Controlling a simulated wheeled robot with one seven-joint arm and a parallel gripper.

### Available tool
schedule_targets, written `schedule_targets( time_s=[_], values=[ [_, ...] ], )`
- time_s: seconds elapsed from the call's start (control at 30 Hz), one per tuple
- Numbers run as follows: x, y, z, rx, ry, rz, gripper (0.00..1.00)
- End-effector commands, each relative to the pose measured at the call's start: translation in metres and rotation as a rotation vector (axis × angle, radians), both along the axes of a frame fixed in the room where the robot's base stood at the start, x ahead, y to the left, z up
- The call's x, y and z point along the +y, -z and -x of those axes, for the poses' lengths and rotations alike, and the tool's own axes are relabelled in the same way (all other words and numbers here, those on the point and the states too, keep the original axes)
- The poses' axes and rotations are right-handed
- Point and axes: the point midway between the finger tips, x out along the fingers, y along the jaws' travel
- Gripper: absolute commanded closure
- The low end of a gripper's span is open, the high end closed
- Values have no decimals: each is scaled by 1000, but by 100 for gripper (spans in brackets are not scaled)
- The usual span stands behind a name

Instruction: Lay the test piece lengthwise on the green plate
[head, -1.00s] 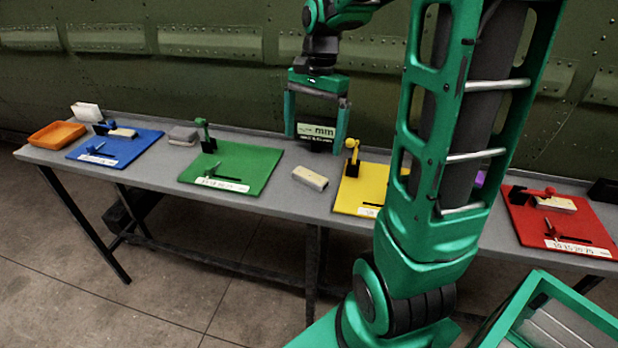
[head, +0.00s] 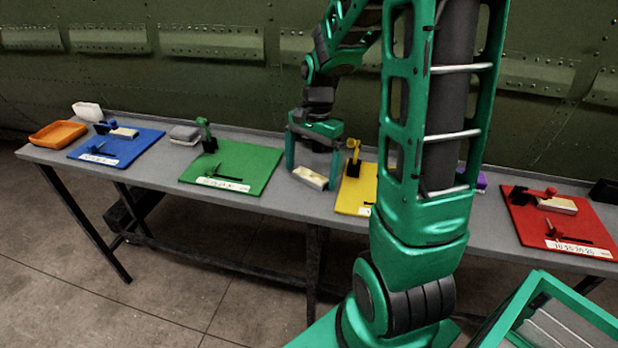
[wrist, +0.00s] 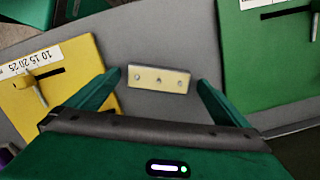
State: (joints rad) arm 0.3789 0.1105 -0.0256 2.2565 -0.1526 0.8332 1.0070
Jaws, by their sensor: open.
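The test piece, a pale cream block (head: 310,178), lies on the bare grey table between the green and yellow plates. My gripper (head: 312,180) is open and lowered around or just above the block. In the wrist view its two fingers (wrist: 159,84) stand apart on either side of the block, with gaps at both ends. The green plate (head: 255,165) lies left of the block and carries a green clamp (head: 207,135), a slot and a white label. It is also in the wrist view at right (wrist: 262,60).
The yellow plate (head: 352,195) with a yellow clamp (head: 354,155) is close right of my gripper. A blue plate (head: 135,148), an orange tray (head: 57,134) and a grey block (head: 184,134) are further left. A red plate (head: 575,225) is far right.

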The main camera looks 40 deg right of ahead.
Motion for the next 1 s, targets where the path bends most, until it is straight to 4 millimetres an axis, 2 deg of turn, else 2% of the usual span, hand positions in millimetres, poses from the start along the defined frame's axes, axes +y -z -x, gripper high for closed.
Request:
schedule_targets(
  time_s=[0.27,0.47,0.53,0.57,0.8,1.0],
  values=[
    [0,3,0,0,0,1,0],
    [0,3,0,0,0,1,45],
    [0,3,0,0,0,1,45],
    [0,3,0,0,0,1,49],
    [0,1,0,-1,0,1,49],
    [0,-14,-1,-4,-1,1,49]
  ],
)
